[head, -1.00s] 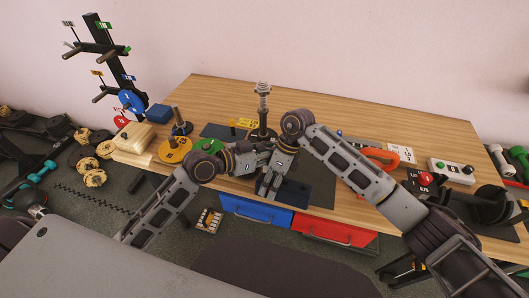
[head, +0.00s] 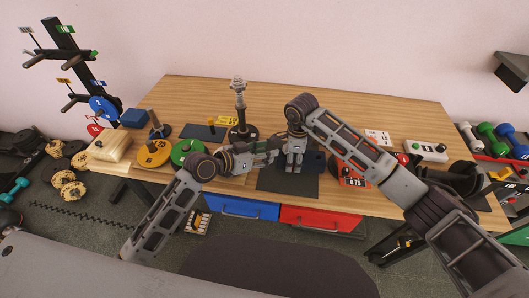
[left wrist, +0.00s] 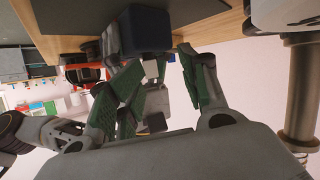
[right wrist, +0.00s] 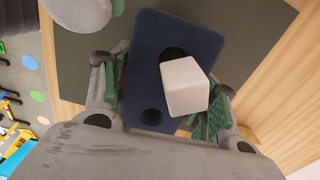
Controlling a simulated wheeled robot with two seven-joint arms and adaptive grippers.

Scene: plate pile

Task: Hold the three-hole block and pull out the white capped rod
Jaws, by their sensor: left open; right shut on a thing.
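The dark navy three-hole block (head: 314,162) is at the dark mat in the head view; whether it touches the mat is unclear. It fills the middle of the right wrist view (right wrist: 150,30), with two dark holes visible. My right gripper (head: 294,166) is shut on its sides from above. The white cap (right wrist: 185,88) stands out of the block between the right fingers; its rod is hidden. The cap also shows small in the left wrist view (left wrist: 151,69). My left gripper (head: 274,151) is open, left of the block, its fingers pointing towards the cap.
Yellow (head: 152,153) and green (head: 186,152) discs lie to the left. An orange sign (head: 355,178) and a white box with buttons (head: 426,150) are to the right. The dark mat (head: 285,181) is bare in front.

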